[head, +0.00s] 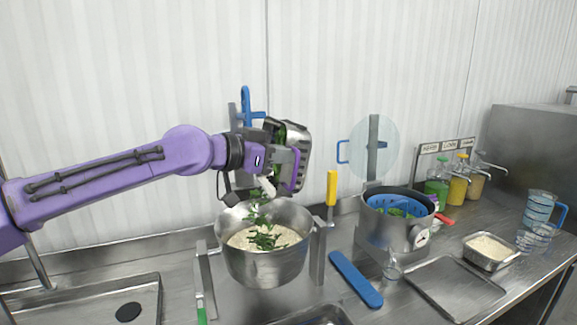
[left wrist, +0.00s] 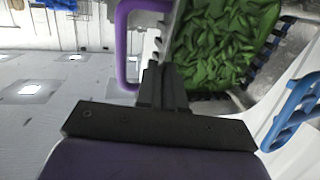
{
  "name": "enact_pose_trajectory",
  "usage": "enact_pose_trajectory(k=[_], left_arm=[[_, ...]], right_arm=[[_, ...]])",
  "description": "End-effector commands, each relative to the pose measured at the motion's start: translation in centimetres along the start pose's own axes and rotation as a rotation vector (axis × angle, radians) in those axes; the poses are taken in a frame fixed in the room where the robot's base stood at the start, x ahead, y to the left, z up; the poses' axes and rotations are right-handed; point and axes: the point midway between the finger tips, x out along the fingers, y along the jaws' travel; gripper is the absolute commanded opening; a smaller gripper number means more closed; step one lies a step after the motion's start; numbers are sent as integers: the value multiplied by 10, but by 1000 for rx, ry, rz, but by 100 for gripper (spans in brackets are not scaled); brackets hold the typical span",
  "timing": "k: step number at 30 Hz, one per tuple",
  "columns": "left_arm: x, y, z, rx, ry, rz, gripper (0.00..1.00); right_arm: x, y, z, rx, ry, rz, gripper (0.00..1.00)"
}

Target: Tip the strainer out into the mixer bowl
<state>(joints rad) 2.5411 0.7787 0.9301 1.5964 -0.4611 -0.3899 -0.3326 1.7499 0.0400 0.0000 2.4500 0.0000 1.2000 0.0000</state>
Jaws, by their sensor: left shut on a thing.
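My left gripper (head: 282,168) is shut on the purple handle of the strainer (head: 298,142), a metal container with slotted walls, and holds it tilted above the mixer bowl. In the left wrist view many green leaves (left wrist: 222,45) lie in the strainer, beside its purple handle (left wrist: 122,45). The mixer bowl (head: 268,272) is a round metal bowl with pale rice and some green leaves (head: 264,241) on top. A few leaves show between the strainer and the bowl. The gripper hides part of the strainer. My right gripper is not in view.
A pot (head: 395,235) with a blue basket (head: 385,211) stands to the right. A yellow-handled tool (head: 331,187) stands upright beside the bowl. A blue bar (head: 355,279), a metal tray (head: 452,287) and a pan of grains (head: 490,250) lie on the counter. A sink (head: 85,305) is at left.

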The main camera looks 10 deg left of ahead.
Motion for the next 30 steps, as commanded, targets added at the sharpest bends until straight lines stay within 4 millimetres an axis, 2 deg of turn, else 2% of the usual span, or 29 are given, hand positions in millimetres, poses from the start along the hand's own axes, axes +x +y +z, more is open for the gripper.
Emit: enact_pose_trajectory(k=[1,18,30], left_arm=[[-2,0,2,-3,18,-1,0],[-17,-4,4,-41,173,-1,0],[-24,-6,0,-57,236,-1,0]], right_arm=[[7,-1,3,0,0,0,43],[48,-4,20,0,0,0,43],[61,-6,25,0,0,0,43]])
